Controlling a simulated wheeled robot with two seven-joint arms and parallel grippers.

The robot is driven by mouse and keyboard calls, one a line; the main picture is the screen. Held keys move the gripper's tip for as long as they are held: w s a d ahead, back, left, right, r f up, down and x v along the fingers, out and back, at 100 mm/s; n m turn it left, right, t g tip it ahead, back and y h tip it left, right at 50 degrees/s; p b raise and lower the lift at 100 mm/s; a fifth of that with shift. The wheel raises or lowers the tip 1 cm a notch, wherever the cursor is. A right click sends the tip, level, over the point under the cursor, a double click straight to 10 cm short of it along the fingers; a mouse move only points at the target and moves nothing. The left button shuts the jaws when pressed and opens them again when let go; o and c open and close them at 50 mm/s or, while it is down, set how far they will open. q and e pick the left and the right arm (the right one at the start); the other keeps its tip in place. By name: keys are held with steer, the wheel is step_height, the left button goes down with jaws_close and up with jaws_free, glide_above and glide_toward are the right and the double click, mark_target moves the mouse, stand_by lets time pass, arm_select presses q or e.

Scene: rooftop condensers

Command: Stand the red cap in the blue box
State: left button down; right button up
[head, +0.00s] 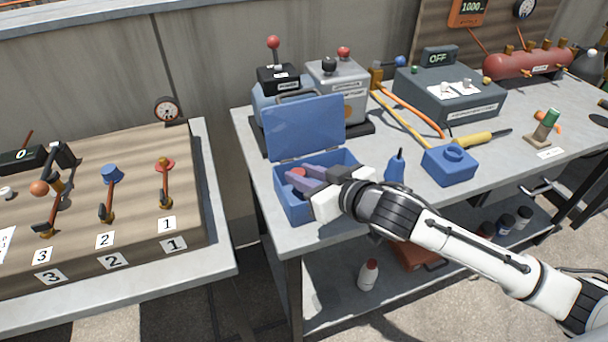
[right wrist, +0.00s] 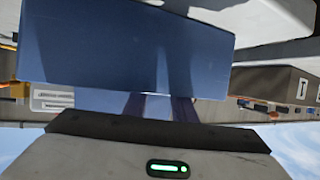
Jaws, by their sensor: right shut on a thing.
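The blue box (head: 292,208) stands at the left front of the right-hand metal bench, its lid (head: 303,128) raised at the back. My right gripper (head: 300,176) reaches in from the right, its purple fingers inside or just over the box opening. It is shut on a small red piece, which looks like the red cap (head: 299,172); the fingers hide most of it. I cannot tell whether the cap touches the box floor. In the right wrist view a broad blue panel (right wrist: 120,45) fills the middle, and the cap is not visible. My left gripper is not in view.
A blue cone-shaped thing (head: 395,168) and a blue block with a ring (head: 450,164) stand right of the box. Machines with red knobs (head: 340,85) stand behind the lid. A numbered wooden stand (head: 130,210) is on the left-hand table, across a gap.

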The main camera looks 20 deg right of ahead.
steer(key=shift+f, duration=0.55)
steer(key=shift+f, duration=0.1)
steer(key=o, duration=0.7)
steer(key=shift+f, duration=0.1)
steer(key=shift+o, duration=0.2)
steer(key=shift+r, duration=0.55)
steer(key=v, duration=1.2)
steer(key=shift+r, duration=0.25)
